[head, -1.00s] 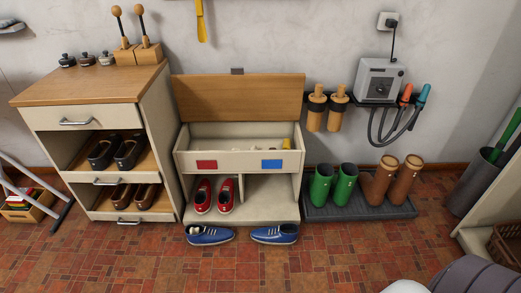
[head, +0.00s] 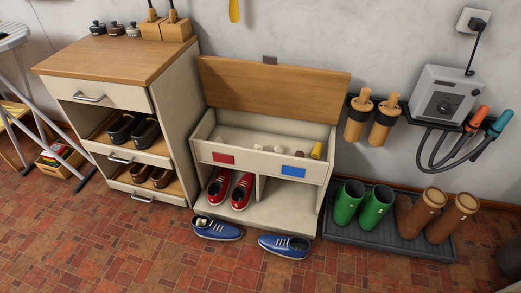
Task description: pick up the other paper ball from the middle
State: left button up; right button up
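The shoe bench (head: 206,152) stands against the wall with its wooden lid (head: 270,88) raised. In its open top box lie several small whitish lumps (head: 278,149) that look like paper balls, around the middle of the box and partly hidden by the front wall. A yellow item (head: 316,150) sits at the box's right end. The left blue shoe (head: 222,231) on the floor has something pale at its opening; the right blue shoe (head: 286,245) lies beside it. Neither of my grippers is in view.
Red shoes (head: 242,191) stand in the bench's lower left cubby; the right cubby looks empty. A cabinet (head: 177,130) stands left. A boot tray (head: 385,236) with green and brown boots stands right. The tiled floor in front is mostly clear.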

aim_at(256, 147)
jog(key=i+j+z, duration=0.35)
jog(key=z, duration=0.15)
jog(key=i+j+z, duration=0.3)
jog(key=j+z, duration=0.2)
